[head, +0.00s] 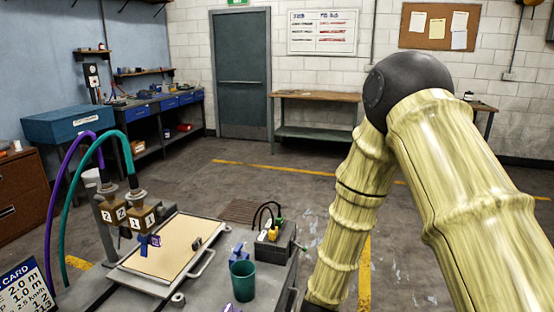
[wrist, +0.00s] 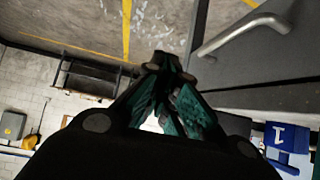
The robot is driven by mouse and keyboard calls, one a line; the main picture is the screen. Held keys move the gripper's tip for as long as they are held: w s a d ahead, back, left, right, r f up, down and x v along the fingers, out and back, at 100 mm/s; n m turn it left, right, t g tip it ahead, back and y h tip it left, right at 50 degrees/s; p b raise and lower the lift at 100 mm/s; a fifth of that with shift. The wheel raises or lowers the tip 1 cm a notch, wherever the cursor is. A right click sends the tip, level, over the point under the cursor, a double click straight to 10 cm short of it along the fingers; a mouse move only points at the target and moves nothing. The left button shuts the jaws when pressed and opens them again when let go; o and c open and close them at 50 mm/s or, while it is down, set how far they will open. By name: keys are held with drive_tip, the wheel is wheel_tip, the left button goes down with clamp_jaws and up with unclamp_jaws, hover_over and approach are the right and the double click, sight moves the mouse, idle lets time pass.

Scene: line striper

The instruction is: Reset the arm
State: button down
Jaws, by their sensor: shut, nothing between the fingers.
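My arm, in a yellow-green ribbed cover with a dark elbow, fills the right half of the head view and bends down past the bottom edge. The head view does not show my gripper. In the wrist view my gripper (wrist: 165,68) has its two fingers meeting at the tips, with dark teal inner pads. Nothing is held between them. Grey floor with a yellow line lies beyond the fingertips. The machine's grey deck and a metal handle (wrist: 243,32) are to their right, apart from them.
The machine top holds a tan tray (head: 140,262), a teal cup (head: 243,281), two numbered valves (head: 143,218) with purple and green hoses, and a small box with cables (head: 275,240). A blue part marked 1 (wrist: 280,137) is at the wrist view's right. Open floor lies behind, before a workbench (head: 315,97).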

drive_tip(key=s+d+f+g, duration=0.3)
drive_tip(key=s+f, duration=0.6)
drive_tip(key=f, duration=0.1)
drive_tip(key=s+d+f+g, duration=0.2)
drive_tip(key=s+f, duration=0.2)
drive_tip(key=s, duration=0.7)
drive_tip(key=s+d+f+n+g+y, duration=0.1)
drive_tip(key=s+f, duration=0.3)
drive_tip(key=s, duration=0.6)
drive_tip(key=s+d+f+n+g+y, duration=0.1)
drive_tip(key=s+d+f+g, duration=0.2)
drive_tip(key=s, duration=0.8)
drive_tip(key=shift+s+d+f+g, duration=0.25)
drive_tip(key=shift+s+f+g, duration=0.15)
drive_tip(key=shift+f, duration=0.55)
